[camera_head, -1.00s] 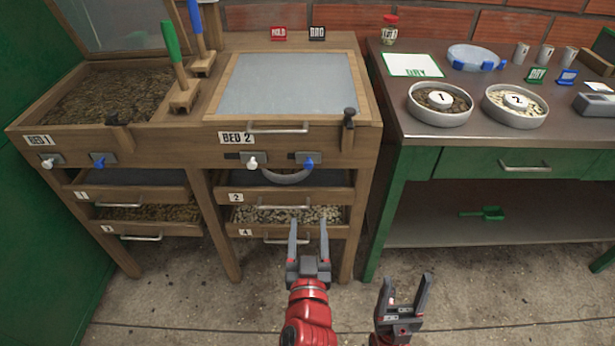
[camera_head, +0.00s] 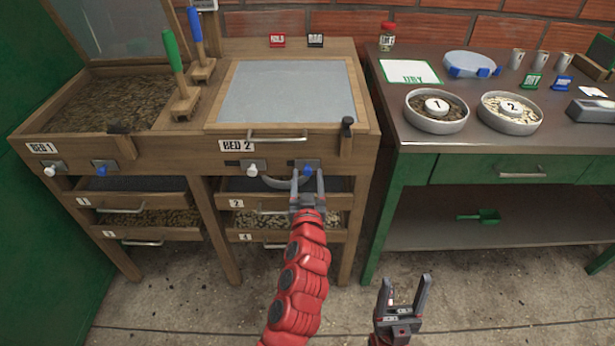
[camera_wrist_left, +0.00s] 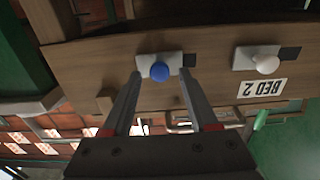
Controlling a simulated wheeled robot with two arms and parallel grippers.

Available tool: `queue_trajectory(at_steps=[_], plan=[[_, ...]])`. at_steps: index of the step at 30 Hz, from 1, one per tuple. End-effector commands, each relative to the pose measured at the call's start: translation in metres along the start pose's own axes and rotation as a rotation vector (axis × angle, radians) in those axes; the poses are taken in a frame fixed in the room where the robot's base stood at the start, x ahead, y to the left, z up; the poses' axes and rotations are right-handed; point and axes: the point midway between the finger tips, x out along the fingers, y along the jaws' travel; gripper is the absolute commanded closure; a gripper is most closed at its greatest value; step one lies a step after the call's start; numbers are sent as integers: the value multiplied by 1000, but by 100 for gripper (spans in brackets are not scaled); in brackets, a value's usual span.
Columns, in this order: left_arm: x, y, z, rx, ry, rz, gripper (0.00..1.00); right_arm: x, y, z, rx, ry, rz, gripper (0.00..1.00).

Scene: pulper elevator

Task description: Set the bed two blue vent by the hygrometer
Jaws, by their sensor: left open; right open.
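The bed two blue vent knob (camera_head: 307,170) sits on a grey slide plate on the front of bed 2, right of the white knob (camera_head: 252,170). My left gripper (camera_head: 308,179) is open at the blue knob, its fingers on either side of it in the head view. In the left wrist view, which is upside down, the blue knob (camera_wrist_left: 160,72) shows between and just past the open fingertips (camera_wrist_left: 159,80). My right gripper (camera_head: 404,288) is open and empty, low in front of the floor. No hygrometer reading is legible; a pale device (camera_head: 205,4) is cut off at the top edge.
Bed 1 (camera_head: 40,148) has its own white and blue knobs at the left. A dark latch (camera_head: 347,127) is at the right corner. The workbench (camera_head: 460,160) stands at the right.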

Motion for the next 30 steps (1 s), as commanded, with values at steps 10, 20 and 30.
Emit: queue_trajectory(at_steps=[10, 20, 30], plan=[[3, 0, 1, 0, -1, 0, 44, 0, 0, 0, 0, 0, 0, 36], [3, 0, 1, 0, -1, 1, 100, 0, 0, 0, 0, 0, 0, 36], [3, 0, 1, 0, -1, 1, 100, 0, 0, 0, 0, 0, 0, 36]])
